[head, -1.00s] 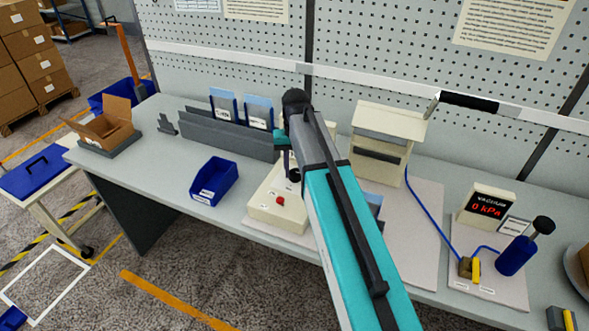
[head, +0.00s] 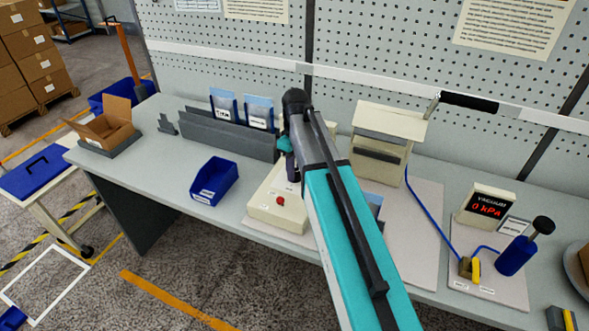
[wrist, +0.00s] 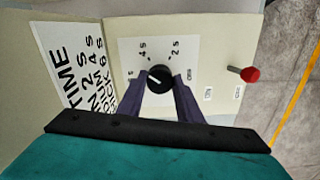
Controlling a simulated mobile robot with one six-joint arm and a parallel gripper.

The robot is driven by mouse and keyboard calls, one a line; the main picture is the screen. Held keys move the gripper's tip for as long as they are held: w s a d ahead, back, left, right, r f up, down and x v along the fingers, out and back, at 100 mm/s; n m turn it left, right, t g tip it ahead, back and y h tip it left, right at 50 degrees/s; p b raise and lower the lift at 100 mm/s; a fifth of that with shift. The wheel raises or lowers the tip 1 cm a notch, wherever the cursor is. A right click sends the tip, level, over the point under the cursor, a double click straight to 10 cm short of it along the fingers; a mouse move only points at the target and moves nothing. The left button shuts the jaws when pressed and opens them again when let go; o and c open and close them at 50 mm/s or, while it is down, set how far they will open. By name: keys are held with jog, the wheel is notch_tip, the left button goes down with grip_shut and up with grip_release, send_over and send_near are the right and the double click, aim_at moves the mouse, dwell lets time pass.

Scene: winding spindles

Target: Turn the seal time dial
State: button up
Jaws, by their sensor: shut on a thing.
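The seal time dial (wrist: 158,76) is a round black knob with a light pointer mark. It sits on a white scale plate (wrist: 190,49) with printed second marks, in the wrist view. The pointer is angled toward the lower left of that picture. My gripper (wrist: 159,84) has its two dark purple fingers on either side of the knob and is shut on it. The cream sealer box (head: 268,211) carries the dial. In the head view my arm hides the dial and most of the gripper.
A red knob on a short stem (wrist: 249,74) stands on the box near the dial. A label with large black text (wrist: 72,62) is at the left. In the head view, a blue bin (head: 214,181) and a grey rack (head: 228,133) stand left of the box.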

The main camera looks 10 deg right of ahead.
jog(key=n, duration=0.3)
jog(key=shift+w+r+n, duration=0.15)
jog(key=shift+w+n, duration=0.05)
jog(key=shift+n, duration=2.1)
jog(key=o, duration=1)
jog(key=shift+c, duration=0.2)
jog(key=shift+o, duration=0.4)
jog(key=shift+s, duration=0.1)
notch_tip(320, 180, up, 14)
jog(key=b, duration=0.3)
